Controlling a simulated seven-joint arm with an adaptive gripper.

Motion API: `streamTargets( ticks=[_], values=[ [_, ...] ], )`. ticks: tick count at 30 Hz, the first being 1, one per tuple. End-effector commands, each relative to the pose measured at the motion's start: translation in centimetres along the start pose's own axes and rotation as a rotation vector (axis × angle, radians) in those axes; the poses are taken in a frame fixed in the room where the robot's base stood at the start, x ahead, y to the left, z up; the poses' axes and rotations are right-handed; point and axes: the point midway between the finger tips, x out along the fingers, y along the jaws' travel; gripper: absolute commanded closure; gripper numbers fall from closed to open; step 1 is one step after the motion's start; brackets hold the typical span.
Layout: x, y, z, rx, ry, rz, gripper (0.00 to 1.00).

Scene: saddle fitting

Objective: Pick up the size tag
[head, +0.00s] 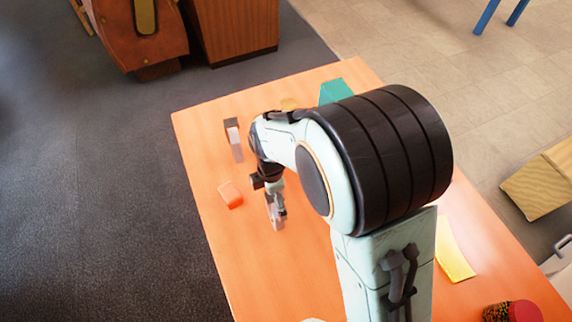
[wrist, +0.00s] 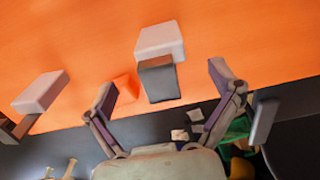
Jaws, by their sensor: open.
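A small orange-red piece (head: 230,194), which may be the size tag, lies on the orange table (head: 270,280) near its left edge. It also shows in the wrist view (wrist: 126,88), beside the left finger and partly hidden by it. My gripper (head: 276,210) is open and empty, pointing down to the right of this piece in the head view. In the wrist view its fingers (wrist: 165,84) stand apart, with a pale block with a dark face (wrist: 160,42) seen between and beyond them. I cannot read any marking on the piece.
A grey and white block (head: 233,139) stands farther back; a second pale block (wrist: 40,92) shows in the wrist view.

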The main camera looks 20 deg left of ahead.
Motion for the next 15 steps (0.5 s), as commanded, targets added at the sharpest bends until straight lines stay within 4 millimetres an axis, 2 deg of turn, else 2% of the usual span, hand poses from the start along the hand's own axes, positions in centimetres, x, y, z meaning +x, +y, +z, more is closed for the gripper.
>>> streamTargets(
  ticks=[3,7,11,15],
  values=[
    [2.1,-0.1,0.1,0.002,0.0,-0.006,0.1],
    [4.0,-0.1,0.1,0.003,0.0,-0.004,0.1],
    [5.1,-0.1,0.1,0.003,0.0,-0.002,0.1],
    [5.4,-0.1,0.1,0.003,0.0,-0.001,0.1]
  ],
)
